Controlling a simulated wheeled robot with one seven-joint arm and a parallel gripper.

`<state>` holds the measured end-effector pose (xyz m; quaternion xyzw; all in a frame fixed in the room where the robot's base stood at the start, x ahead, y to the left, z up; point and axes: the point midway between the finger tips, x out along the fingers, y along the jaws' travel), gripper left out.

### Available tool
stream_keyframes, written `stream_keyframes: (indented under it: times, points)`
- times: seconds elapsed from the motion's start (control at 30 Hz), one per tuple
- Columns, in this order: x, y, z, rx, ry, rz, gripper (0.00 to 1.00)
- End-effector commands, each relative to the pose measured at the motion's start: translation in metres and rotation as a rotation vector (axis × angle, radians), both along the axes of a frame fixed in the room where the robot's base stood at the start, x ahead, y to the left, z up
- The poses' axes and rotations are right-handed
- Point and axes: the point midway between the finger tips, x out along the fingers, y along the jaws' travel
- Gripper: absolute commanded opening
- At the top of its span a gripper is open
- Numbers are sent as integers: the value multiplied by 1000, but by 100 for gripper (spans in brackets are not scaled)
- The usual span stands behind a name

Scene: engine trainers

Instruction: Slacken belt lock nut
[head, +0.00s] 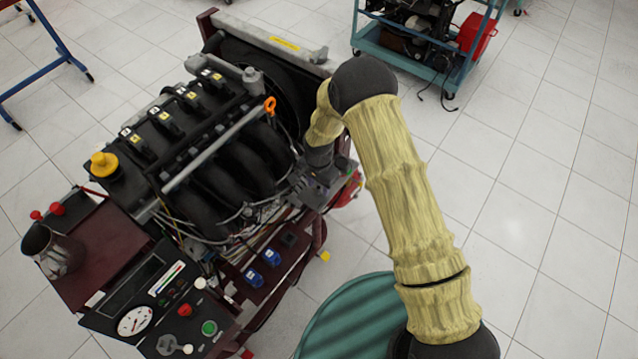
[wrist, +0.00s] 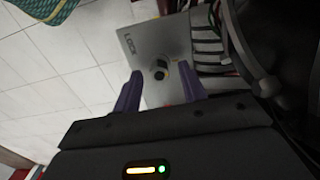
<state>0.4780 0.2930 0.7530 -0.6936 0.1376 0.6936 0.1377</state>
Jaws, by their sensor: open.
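The belt lock nut (wrist: 160,68) is a small dark round piece with a lighter centre on a grey plate (wrist: 143,39) marked "LOCK" in the wrist view. My gripper (wrist: 159,71) has two purple fingers, open, one on each side of the nut in the picture. I cannot tell how deep the fingertips are or whether they touch it. In the head view my gripper is down at the front right side of the engine (head: 215,150), mostly hidden by my sleeved arm. I cannot make out the nut there.
A control panel with a gauge (head: 135,320) and buttons is at the engine stand's near left end. Blue connectors (head: 262,268) sit low on the stand. Cables and hoses run close to the plate. Another trainer cart (head: 425,65) stands behind. Tiled floor at right is clear.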

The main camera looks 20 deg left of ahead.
Motion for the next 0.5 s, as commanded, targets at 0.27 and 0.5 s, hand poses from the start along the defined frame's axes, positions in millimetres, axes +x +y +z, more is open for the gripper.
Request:
stream_keyframes:
  times: [0.27, 0.5]
  points:
    - [0, 0, -4, 0, 0, 0, 42]
    - [0, 0, -4, 0, 0, -1, 4]
